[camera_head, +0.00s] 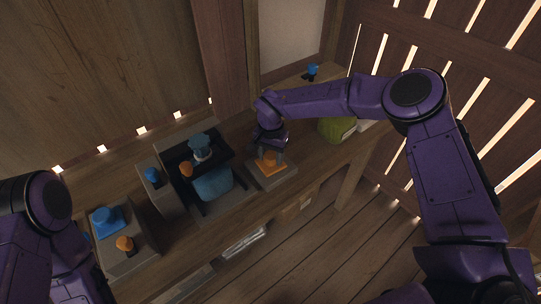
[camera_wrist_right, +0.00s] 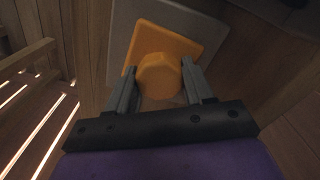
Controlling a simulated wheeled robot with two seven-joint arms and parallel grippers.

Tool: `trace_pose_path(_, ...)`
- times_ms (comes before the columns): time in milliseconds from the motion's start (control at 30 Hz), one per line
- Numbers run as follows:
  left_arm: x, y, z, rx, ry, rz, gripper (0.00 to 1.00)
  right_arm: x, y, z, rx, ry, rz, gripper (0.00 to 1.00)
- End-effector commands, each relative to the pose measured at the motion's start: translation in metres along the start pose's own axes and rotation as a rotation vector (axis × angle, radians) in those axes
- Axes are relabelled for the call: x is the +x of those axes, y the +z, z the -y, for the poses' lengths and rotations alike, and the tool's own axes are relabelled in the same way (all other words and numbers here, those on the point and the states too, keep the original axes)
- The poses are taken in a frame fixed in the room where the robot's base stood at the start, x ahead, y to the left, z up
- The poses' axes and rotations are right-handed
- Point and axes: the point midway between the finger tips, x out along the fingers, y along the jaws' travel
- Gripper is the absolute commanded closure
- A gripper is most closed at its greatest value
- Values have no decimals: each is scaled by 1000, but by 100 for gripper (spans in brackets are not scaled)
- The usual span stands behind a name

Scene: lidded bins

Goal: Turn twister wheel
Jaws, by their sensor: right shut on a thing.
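An orange twister wheel (camera_wrist_right: 159,76) sits on an orange square plate on a grey block in the right wrist view. In the head view the orange plate (camera_head: 269,164) lies on its grey block (camera_head: 272,177), right of the middle of the bench. My right gripper (camera_head: 270,151) points down at it from above. In the right wrist view its two fingers (camera_wrist_right: 158,90) stand on either side of the orange knob, shut on it. My left arm shows at the lower left of the head view; its gripper jaws are out of sight.
On the wooden bench, a grey block with a blue part (camera_head: 106,220) and an orange knob (camera_head: 124,243) stands at the left. A dark stand holds a blue-grey bin (camera_head: 213,183) with a round top (camera_head: 200,144). A green object (camera_head: 337,129) lies right of my right gripper.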

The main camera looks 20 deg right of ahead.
Motion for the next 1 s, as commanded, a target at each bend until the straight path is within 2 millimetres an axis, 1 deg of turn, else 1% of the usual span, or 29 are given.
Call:
trace_pose_path(167, 3, 1, 0, 0, 0, 0, 100, 1, 0, 0, 130, -2, 1, 79)
trace_pose_path(1000, 21, 9, -2, 0, 0, 0, 100, 0, -1, -1, 927, -3, 0, 79)
